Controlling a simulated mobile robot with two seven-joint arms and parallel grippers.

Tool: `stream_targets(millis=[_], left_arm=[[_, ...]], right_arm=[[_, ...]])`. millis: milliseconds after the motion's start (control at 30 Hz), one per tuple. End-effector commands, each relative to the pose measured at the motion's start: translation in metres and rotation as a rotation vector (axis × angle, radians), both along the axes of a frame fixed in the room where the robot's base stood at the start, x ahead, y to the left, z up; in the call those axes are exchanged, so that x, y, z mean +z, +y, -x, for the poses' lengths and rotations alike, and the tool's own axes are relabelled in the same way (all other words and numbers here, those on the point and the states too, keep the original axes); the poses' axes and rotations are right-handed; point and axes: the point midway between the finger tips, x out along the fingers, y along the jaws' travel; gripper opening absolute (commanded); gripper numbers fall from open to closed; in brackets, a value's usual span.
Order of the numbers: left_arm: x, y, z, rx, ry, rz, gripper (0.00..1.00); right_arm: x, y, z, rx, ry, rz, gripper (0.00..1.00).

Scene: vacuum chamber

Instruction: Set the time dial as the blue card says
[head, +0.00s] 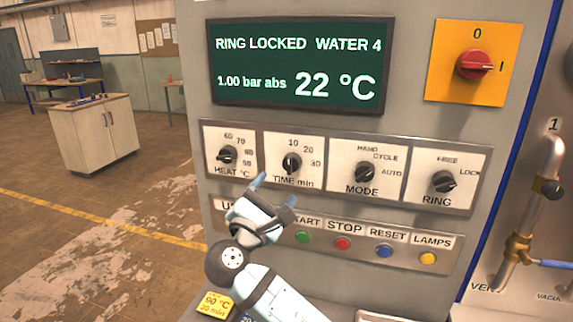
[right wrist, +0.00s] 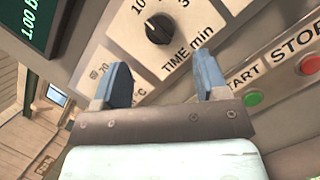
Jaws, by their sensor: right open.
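The time dial (head: 291,163) is a black knob on a white plate marked 10, 20 and 30 min. It also shows in the right wrist view (right wrist: 158,29). Its pointer is too small to read surely; it seems turned towards 10. My right gripper (head: 274,190) is open and empty, just below the dial and apart from it. In the right wrist view its two blue fingers (right wrist: 163,75) stand apart, with the dial beyond them. A yellow card (head: 216,304) at the bottom reads 90 °C, 20 min. The blue card is not clearly seen; my right arm covers that spot. My left gripper is out of view.
The heat knob (head: 227,155), mode knob (head: 365,173) and ring knob (head: 443,182) share the dial's row. The start button (head: 303,237) and stop button (head: 343,243) lie below. The screen (head: 300,64) reads ring locked, water 4, 22 °C. Pipes stand at right.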

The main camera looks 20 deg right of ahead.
Motion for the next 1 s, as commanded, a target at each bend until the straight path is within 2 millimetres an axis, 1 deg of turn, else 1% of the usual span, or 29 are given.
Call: stream_targets(millis=[33,100,333,500,767,800,967,1000], left_arm=[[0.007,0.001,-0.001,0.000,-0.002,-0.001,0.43],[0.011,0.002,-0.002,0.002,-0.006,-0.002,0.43],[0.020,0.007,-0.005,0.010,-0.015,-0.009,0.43],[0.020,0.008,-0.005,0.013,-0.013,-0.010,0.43],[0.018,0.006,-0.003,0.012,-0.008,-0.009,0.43],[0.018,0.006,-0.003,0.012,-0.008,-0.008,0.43],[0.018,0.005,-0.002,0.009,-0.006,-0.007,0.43],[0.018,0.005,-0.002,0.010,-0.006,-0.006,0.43]], right_arm=[[0.007,-0.009,-0.009,-0.003,-0.001,0.004,0.67],[0.011,-0.018,-0.019,-0.002,0.000,0.004,0.67],[0.020,-0.041,-0.044,0.000,0.002,0.003,0.67],[0.022,-0.047,-0.051,0.001,0.000,0.000,0.67],[0.022,-0.049,-0.052,0.002,0.001,-0.001,0.67],[0.022,-0.049,-0.052,0.002,0.001,-0.001,0.65],[0.022,-0.048,-0.052,0.001,0.001,-0.001,0.28],[0.022,-0.048,-0.052,0.001,0.001,-0.001,0.19]])
